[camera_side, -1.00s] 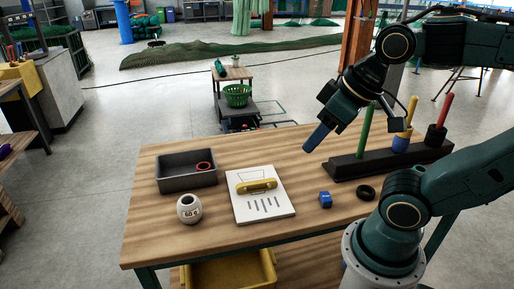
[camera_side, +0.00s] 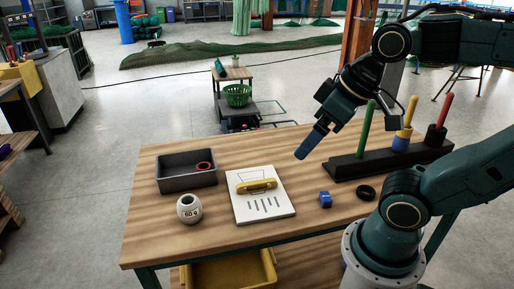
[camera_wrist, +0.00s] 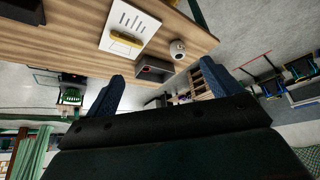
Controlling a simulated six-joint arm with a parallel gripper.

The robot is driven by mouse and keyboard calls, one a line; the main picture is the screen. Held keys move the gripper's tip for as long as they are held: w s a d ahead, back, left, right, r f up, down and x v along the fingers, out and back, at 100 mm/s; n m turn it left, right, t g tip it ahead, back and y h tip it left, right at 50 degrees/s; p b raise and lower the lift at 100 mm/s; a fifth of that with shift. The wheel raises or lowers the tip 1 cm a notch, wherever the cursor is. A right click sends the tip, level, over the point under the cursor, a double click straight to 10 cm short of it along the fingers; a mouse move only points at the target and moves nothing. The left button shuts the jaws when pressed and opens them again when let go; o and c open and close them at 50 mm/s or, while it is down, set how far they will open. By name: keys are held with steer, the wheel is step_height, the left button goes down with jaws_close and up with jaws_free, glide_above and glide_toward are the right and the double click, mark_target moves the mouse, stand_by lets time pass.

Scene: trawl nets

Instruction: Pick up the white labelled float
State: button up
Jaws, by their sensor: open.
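The white labelled float (camera_side: 189,208) is a small rounded white body marked "60 g". It stands on the wooden table near its front left, below the grey tray. It also shows in the wrist view (camera_wrist: 178,50), near the table edge. My gripper (camera_side: 301,154) is in the air over the back right part of the table, well to the right of the float and apart from it. In the wrist view its two blue fingers (camera_wrist: 160,88) are spread wide with nothing between them.
A grey tray (camera_side: 187,181) with a red ring (camera_side: 204,166) stands behind the float. A white board (camera_side: 263,212) with a yellow tool (camera_side: 257,185) lies mid-table. A blue block (camera_side: 325,199), black ring (camera_side: 365,192) and black peg rack (camera_side: 345,170) are at right.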

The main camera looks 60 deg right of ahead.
steer(key=w+n, duration=0.3)
steer(key=w, duration=0.7)
steer(key=n+g+y, duration=0.3)
steer(key=n+y, duration=0.1)
steer(key=n, duration=0.3)
glide_above(192, 196)
steer(key=s+d, duration=0.2)
steer(key=s, duration=0.1)
step_height(192, 196, down, 20)
steer(key=shift+w+r, duration=0.15)
steer(key=shift+r, duration=0.05)
steer(key=shift+x, duration=4.25)
steer(key=shift+d+f, duration=0.1)
steer(key=shift+f, duration=0.05)
steer(key=shift+x, duration=2.5)
steer(key=shift+w, duration=0.1)
